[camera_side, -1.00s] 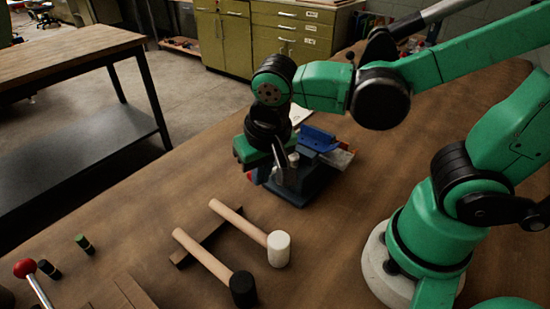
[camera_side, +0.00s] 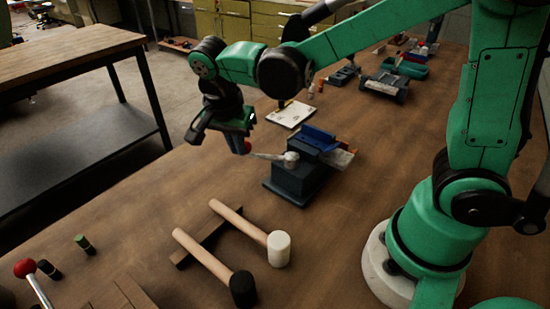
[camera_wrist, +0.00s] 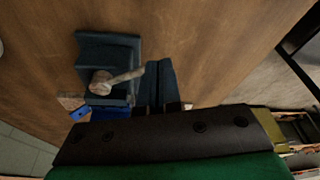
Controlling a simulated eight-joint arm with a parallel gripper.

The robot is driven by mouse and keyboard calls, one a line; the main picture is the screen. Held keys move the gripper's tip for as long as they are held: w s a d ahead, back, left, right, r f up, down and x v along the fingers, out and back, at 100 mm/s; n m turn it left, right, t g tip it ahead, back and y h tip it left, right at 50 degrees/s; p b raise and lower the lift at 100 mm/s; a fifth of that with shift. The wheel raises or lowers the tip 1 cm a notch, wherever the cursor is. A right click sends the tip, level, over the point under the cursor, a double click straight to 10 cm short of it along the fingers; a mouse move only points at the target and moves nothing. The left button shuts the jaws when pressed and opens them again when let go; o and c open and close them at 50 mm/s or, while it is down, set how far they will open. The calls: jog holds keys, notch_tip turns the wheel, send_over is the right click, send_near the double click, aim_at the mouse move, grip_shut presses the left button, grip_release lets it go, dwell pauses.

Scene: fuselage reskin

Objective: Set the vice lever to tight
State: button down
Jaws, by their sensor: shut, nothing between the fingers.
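The vice (camera_side: 298,178) is a dark blue block on the wooden bench, with a brighter blue jaw on top. My gripper (camera_side: 237,149) is shut and empty, pointing down at the lever's ball end. In the wrist view the vice (camera_wrist: 108,50) is left of my closed fingers (camera_wrist: 160,63). The lever (camera_wrist: 125,77) reaches to the left finger there, which hides its tip. I cannot tell whether they touch.
Two mallets, one white-headed (camera_side: 278,248) and one black-headed (camera_side: 242,288), lie in front of the vice. A white sheet (camera_side: 291,114) lies behind it. A second dark fixture (camera_side: 385,86) stands further back.

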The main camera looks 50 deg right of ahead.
jog(key=shift+w+d+m, duration=0.3)
jog(key=shift+w+d, duration=0.2)
jog(key=shift+d, duration=0.2)
dwell(0.3)
jog(key=s+a+r, duration=0.1)
jog(key=a+r, duration=0.5)
jog(key=r, duration=0.5)
jog(key=shift+a, duration=0.15)
